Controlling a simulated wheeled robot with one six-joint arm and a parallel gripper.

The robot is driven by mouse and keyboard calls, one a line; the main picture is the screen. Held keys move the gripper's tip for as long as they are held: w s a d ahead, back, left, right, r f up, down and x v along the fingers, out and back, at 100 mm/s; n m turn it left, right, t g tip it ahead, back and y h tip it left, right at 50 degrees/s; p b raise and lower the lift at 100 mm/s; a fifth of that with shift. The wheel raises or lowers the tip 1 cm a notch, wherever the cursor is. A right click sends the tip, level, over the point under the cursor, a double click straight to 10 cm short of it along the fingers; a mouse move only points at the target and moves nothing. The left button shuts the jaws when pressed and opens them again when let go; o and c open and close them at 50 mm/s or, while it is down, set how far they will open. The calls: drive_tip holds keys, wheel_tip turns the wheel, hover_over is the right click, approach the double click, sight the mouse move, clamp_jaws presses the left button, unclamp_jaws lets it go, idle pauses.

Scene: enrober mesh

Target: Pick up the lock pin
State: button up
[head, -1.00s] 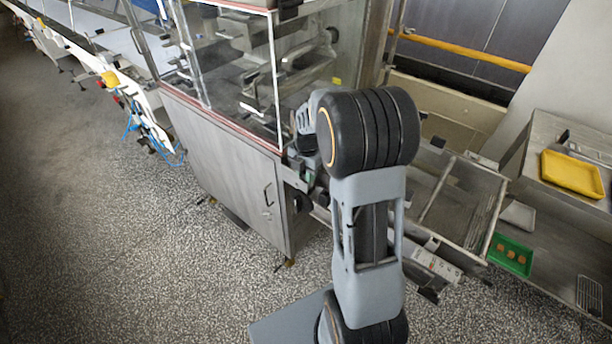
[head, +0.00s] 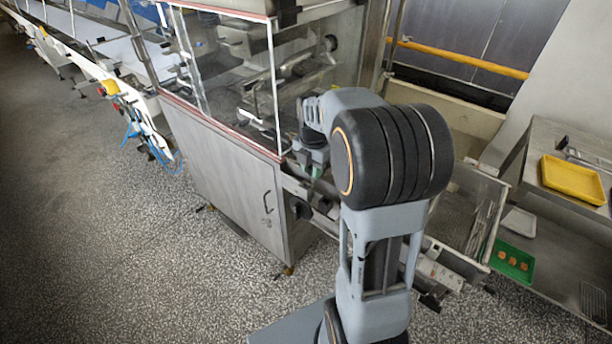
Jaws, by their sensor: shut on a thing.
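My gripper (head: 316,170) is at the front right corner of the steel machine, low beside the glass guard and close to the frame of the mesh section. It is small in the head view and partly covered by my own wrist. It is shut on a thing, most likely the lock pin. The pin itself is too small and too hidden to make out, and I cannot tell whether it is still in its seat.
The steel cabinet (head: 225,175) with its glass guard stands left of my arm. The mesh section (head: 468,205) lies behind my arm to the right. A side table holds a yellow tray (head: 574,180); a green tray (head: 513,262) sits lower. The floor at left is clear.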

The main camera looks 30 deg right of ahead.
drive_tip(key=s+d+r+p, duration=0.2)
drive_tip(key=s+d+r, duration=0.3)
drive_tip(key=s+r, duration=0.5)
drive_tip(key=shift+s+r+p, duration=0.3)
drive_tip(key=shift+r+p, duration=0.05)
drive_tip(key=shift+r, duration=1)
drive_tip(key=w+a+f+b, duration=0.1)
drive_tip(key=w+f+b, duration=0.2)
drive_tip(key=f, duration=0.3)
drive_tip(key=w+a+f+b, duration=0.2)
drive_tip(key=w+f+b, duration=0.1)
drive_tip(key=f+b, duration=0.3)
drive_tip(key=shift+f, duration=0.2)
drive_tip(key=shift+f+b, duration=1.95)
drive_tip(key=shift+f, duration=1.2)
